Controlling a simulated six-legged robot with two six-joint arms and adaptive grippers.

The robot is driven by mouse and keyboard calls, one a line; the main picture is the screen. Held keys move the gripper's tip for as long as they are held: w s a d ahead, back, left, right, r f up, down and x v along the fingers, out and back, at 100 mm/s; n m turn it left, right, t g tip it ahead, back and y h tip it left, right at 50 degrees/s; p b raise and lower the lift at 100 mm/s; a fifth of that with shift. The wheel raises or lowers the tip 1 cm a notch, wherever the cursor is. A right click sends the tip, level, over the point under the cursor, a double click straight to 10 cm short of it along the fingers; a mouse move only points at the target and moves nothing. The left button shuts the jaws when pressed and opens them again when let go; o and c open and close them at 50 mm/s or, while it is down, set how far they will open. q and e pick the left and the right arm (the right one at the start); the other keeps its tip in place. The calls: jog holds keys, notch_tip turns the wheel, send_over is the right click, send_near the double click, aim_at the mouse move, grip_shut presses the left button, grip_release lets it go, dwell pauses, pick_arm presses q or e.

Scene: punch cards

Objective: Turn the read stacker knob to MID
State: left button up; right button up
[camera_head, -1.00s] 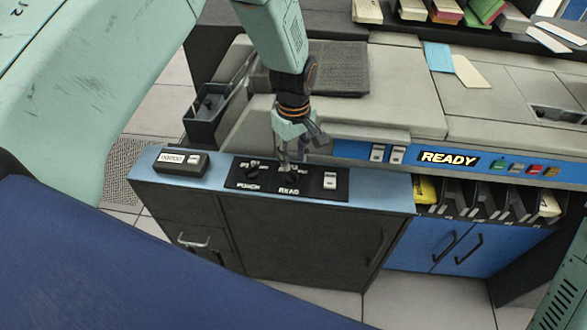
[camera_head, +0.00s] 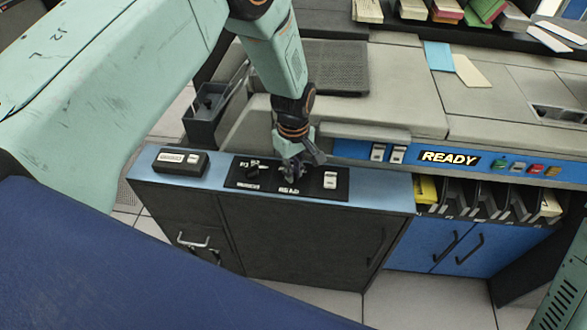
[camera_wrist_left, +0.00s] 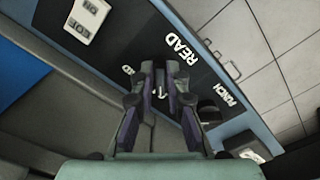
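The black control panel (camera_head: 320,192) lies on the blue top of the cabinet and carries a PUNCH knob (camera_head: 253,173) and a READ label (camera_head: 288,191). The READ knob is hidden behind my left gripper (camera_head: 291,178) in the head view. In the left wrist view the two fingers of that gripper (camera_wrist_left: 160,78) point down at the panel beside the READ label (camera_wrist_left: 181,51), a small gap between them. A pale mark shows in the gap; the knob's setting and finger contact are unclear. The PUNCH knob (camera_wrist_left: 208,110) sits to the right there. My right gripper is out of view.
A white rocker switch (camera_head: 330,180) sits on the panel's right end. A small dark box (camera_head: 180,161) stands at the left of the blue top. The READY display (camera_head: 448,158) and coloured buttons are to the right, above card slots (camera_head: 490,198).

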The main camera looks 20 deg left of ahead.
pick_arm(q)
grip_shut()
jog(key=shift+m, duration=0.3)
jog(key=m+p, duration=0.1)
jog(key=m, duration=0.1)
jog(key=shift+s+a+r+m, duration=0.1)
jog(key=shift+m, duration=0.3)
jog(key=m, duration=0.2)
jog(key=m+p, duration=0.1)
jog(key=m, duration=0.2)
jog(key=shift+s+a, duration=0.1)
jog(key=shift+a, duration=0.1)
jog(key=m, duration=0.2)
jog(key=m+p, duration=0.1)
jog(key=m, duration=0.1)
jog(key=shift+a+m, duration=0.2)
jog(key=shift+m, duration=0.2)
jog(key=shift+a+m, duration=0.2)
jog(key=shift+m, duration=2.1)
